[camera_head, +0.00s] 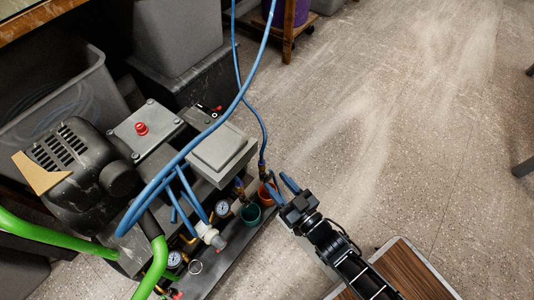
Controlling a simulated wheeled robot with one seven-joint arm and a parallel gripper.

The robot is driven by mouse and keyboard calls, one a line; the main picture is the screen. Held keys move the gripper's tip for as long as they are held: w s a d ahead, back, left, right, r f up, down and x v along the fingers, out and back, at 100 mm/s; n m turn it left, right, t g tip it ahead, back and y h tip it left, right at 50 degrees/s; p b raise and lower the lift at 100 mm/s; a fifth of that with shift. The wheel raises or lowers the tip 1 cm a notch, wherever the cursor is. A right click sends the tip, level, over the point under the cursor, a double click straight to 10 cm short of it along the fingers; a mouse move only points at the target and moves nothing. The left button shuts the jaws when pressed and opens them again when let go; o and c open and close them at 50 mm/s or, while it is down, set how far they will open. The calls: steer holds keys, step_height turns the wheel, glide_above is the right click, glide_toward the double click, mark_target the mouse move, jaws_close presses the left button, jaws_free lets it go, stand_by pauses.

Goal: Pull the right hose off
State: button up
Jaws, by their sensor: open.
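The right hose (259,125) is blue and thin. It hangs down in a curve and ends at a brass-coloured fitting (262,168) on the right side of the compressor unit. A second blue hose (239,97) loops down to the left over the unit. My gripper (280,187) has blue fingers, which are apart with no hose seen between them. It is just right of and below the right hose's lower end. The exact gap between fingers and fitting cannot be told.
The compressor (68,165) has a grey box (222,152), gauges (222,208), a white fitting (211,236) and a teal cup (251,214). Grey bins (178,35) stand behind. A wood-topped surface (418,272) is at lower right. Floor at right is clear.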

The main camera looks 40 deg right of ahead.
mark_target(264, 167)
steer(key=shift+w+d+f, duration=0.1)
steer(key=shift+w+d, duration=0.05)
steer(key=shift+w, duration=0.6)
steer(key=w+b, duration=0.1)
steer(key=w, duration=0.2)
steer(key=w+b, duration=0.1)
steer(key=w, duration=0.2)
steer(key=shift+w+a, duration=0.2)
steer(key=shift+w, duration=0.2)
jaws_close()
